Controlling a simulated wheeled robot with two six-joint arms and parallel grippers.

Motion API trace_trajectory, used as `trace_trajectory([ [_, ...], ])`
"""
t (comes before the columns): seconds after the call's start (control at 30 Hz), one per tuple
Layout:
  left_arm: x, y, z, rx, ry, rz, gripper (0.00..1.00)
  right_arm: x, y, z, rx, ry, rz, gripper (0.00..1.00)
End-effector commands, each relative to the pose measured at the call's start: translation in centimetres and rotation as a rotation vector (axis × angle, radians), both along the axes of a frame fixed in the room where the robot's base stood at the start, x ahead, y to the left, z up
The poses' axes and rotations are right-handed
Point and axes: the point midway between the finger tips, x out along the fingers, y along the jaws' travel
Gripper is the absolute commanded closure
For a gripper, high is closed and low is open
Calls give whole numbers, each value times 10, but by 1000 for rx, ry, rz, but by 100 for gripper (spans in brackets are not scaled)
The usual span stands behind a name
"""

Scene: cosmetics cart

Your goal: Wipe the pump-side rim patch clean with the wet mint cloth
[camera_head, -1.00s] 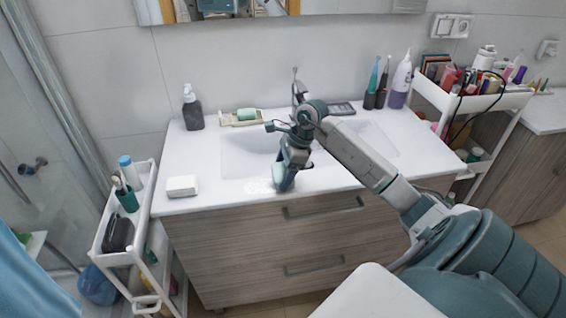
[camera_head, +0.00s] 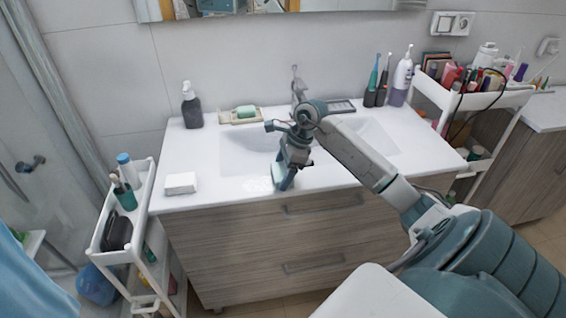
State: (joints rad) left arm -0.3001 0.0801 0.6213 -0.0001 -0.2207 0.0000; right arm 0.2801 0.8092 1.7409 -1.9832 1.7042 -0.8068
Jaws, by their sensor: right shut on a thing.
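My right gripper (camera_head: 283,180) is shut on the mint cloth (camera_head: 277,172), at the front rim of the white sink counter (camera_head: 225,196). The cloth shows as a pale strip at the gripper's left side, and the gripper hides the rest of it. A faint whitish patch (camera_head: 254,185) lies on the front rim just left of the cloth. The dark pump bottle (camera_head: 192,110) stands upright at the back left of the counter. My left gripper is not in view.
A white block (camera_head: 181,183) lies on the counter's front left. A soap dish (camera_head: 240,116) with green soap, the faucet (camera_head: 296,85), toothbrushes and a lotion bottle (camera_head: 401,80) stand along the back. White carts flank the counter.

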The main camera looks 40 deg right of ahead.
Motion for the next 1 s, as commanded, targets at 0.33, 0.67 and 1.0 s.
trace_trajectory([
  [0.33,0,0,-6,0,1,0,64,0,0,-5,0,0,0,41],
  [0.67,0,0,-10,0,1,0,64,0,0,-8,0,0,0,41],
  [1.0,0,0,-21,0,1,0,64,12,19,-9,4,-3,2,41],
])
